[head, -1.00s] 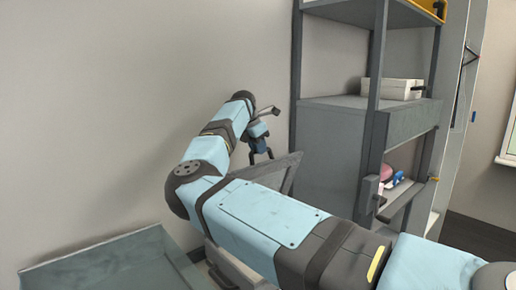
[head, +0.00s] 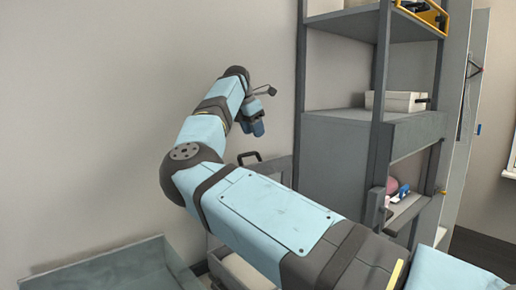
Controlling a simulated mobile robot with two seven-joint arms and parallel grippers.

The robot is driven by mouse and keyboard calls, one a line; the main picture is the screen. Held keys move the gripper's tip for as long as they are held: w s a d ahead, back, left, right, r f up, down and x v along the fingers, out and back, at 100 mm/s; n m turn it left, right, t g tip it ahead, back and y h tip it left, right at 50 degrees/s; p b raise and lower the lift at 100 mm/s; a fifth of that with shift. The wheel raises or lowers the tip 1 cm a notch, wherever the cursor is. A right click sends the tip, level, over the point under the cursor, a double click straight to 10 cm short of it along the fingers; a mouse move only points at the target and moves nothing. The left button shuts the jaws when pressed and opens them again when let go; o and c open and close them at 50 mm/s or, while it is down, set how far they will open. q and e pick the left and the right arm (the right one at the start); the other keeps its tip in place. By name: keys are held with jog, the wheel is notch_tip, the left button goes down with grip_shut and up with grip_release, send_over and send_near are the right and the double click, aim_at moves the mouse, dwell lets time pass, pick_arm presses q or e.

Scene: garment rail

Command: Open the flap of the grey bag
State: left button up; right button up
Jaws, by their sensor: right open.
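The grey bag (head: 281,169) stands low by the wall, mostly hidden behind my right arm. A grey upright panel, seemingly its raised flap, shows above the arm, with a black handle (head: 249,156) at its left. A pale, box-like part (head: 243,272) shows below the arm; I cannot tell for sure that it is the bag's inside. My right gripper (head: 257,127) is open and empty, pointing down above the handle, apart from it. My left gripper is not in view.
A grey shelf unit (head: 340,150) stands close on the right, with a white box (head: 397,101) on its middle shelf and small coloured things lower down. A grey-blue tray-like surface (head: 100,272) is at the lower left. The wall is behind my arm.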

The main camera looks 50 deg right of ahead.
jog(key=shift+v, duration=1.35)
